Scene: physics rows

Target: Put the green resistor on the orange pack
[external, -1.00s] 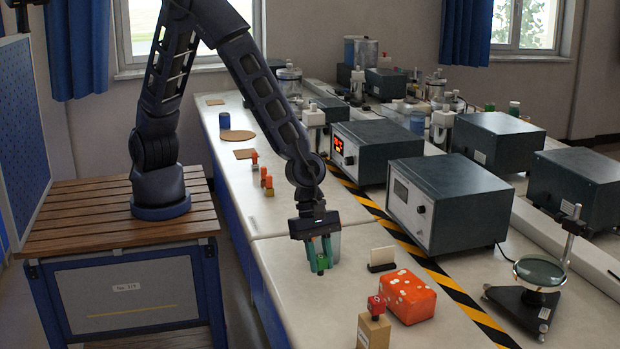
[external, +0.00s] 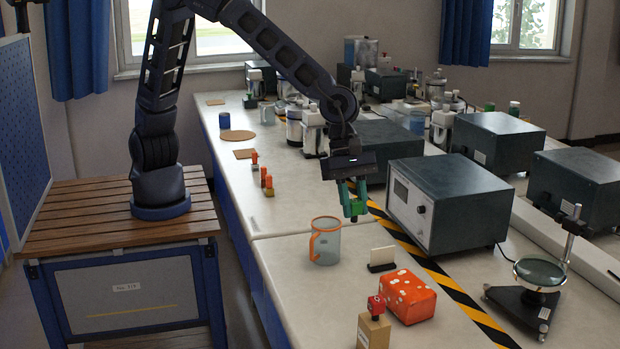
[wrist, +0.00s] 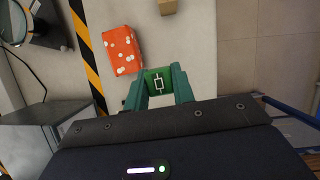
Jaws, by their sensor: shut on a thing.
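My gripper (external: 352,197) is shut on the green resistor (wrist: 158,83), a green block with a white resistor symbol on its face. It is held in the air above the bench, behind and above the glass mug. In the external view the resistor (external: 354,208) shows only partly between the fingers. The orange pack (external: 407,296), with white spots, lies on the bench nearer the camera and to the right of my gripper. Its top is bare. The pack also shows in the wrist view (wrist: 123,50), up and left of the resistor.
A clear mug with an orange handle (external: 326,241) stands left of the pack. A white card in a dark stand (external: 382,259) is just behind the pack. A tan block with a red top (external: 374,329) stands in front. A dark instrument box (external: 449,205) is at right.

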